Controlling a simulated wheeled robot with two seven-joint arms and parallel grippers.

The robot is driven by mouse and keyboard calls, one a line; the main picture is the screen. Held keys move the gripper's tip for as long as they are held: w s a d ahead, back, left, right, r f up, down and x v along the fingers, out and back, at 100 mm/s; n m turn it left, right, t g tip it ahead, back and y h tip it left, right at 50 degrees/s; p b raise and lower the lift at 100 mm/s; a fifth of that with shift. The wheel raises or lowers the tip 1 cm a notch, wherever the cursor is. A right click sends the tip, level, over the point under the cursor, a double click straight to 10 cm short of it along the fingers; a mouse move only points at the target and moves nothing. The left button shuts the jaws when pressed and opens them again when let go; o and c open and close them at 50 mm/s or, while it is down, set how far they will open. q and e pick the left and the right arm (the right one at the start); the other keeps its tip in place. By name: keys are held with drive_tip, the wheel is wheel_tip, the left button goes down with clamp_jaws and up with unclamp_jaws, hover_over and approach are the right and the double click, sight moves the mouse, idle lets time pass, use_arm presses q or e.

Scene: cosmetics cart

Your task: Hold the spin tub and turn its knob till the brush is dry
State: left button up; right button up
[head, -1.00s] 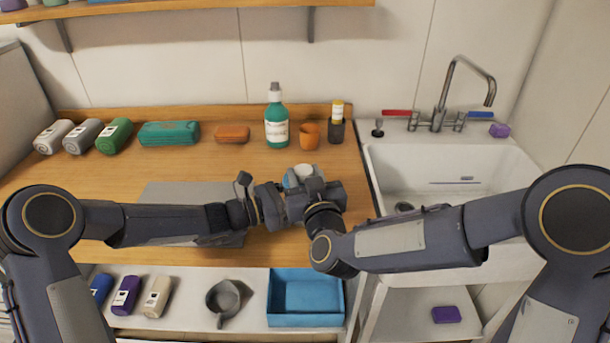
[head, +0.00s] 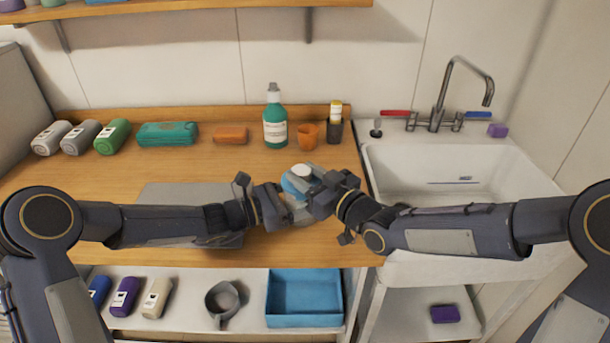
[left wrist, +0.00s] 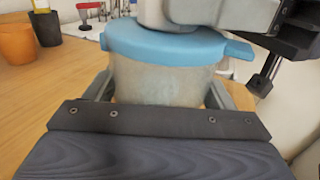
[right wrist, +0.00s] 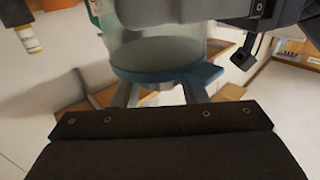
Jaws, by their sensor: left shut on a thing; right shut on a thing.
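The spin tub (left wrist: 165,80) has a cloudy clear body and a blue lid (left wrist: 180,45). It stands upright on the wooden counter near the front right. In the head view its lid (head: 291,185) shows between my grippers. My left gripper (left wrist: 158,92) is shut around the tub's body from the left. My right gripper (head: 312,184) is at the top of the tub, shut on the knob (head: 301,170), whose pale top shows in the head view. The right wrist view (right wrist: 157,97) shows its fingers by the lid. I cannot see the brush.
A grey mat (head: 165,192) lies left, under my left arm. The white sink (head: 450,165) is right.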

drive_tip(key=n+g+y, duration=0.1)
drive_tip(key=g, duration=0.1)
drive_tip(key=n+g+y, duration=0.3)
drive_tip(key=g, duration=0.1)
drive_tip(key=shift+w+d+r+n+y, duration=0.2)
drive_tip(key=shift+w+d+n+y, duration=0.1)
drive_tip(key=shift+w+n, duration=0.1)
drive_tip(key=n+g, duration=0.2)
drive_tip(key=g, duration=0.1)
drive_tip(key=n+g+y, duration=0.1)
drive_tip(key=n+g, duration=0.1)
drive_tip(key=g, duration=0.2)
drive_tip(key=shift+w+f+n+y, duration=0.1)
drive_tip(key=shift+w+n+y, duration=0.1)
drive_tip(key=shift+n+y, duration=0.15)
drive_tip(key=shift+n+g, duration=0.25)
drive_tip(key=shift+g, duration=0.25)
drive_tip(key=o, duration=1)
drive_tip(key=shift+f, duration=0.1)
drive_tip(key=d, duration=1.2)
drive_tip(key=shift+w, duration=0.1)
